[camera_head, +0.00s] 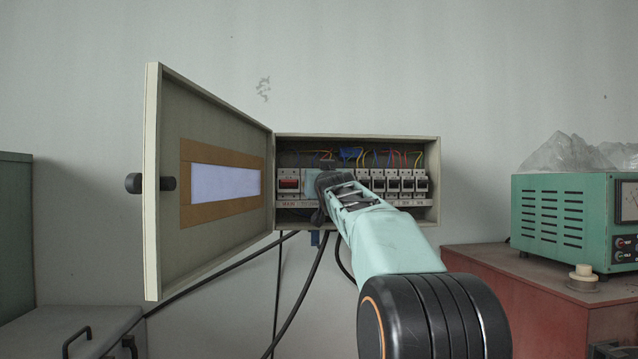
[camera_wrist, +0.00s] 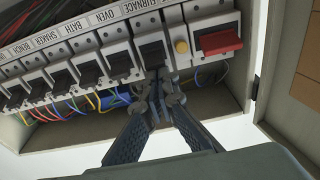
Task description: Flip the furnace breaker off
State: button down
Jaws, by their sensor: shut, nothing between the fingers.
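The furnace breaker (camera_wrist: 152,50) is a white module with a dark lever, under the label FURNACE in the wrist view. It sits between the oven breaker (camera_wrist: 118,63) and a module with a yellow button (camera_wrist: 182,46). My gripper (camera_wrist: 160,76) is shut and empty, with its fingertips right at the furnace breaker's lever edge. I cannot tell whether they touch it, or which position the lever is in. In the head view my gripper (camera_head: 323,190) reaches into the open breaker box (camera_head: 432,142) and hides the furnace breaker.
The red main switch (camera_head: 289,184) is left of my gripper; several other breakers (camera_head: 406,183) line up to the right. The box door (camera_head: 152,190) stands open at left. Black cables (camera_head: 300,300) hang below. A green instrument (camera_head: 560,215) stands on a red cabinet at right.

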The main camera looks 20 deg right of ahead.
jog(key=shift+f+b, duration=0.3)
jog(key=shift+f, duration=0.05)
jog(key=s+a+f+t+b, duration=0.2)
jog(key=s+f+t+b, duration=0.1)
jog(key=s+b, duration=0.6)
jog(key=b, duration=0.4)
jog(key=shift+f+h, duration=0.3)
dwell(0.6)
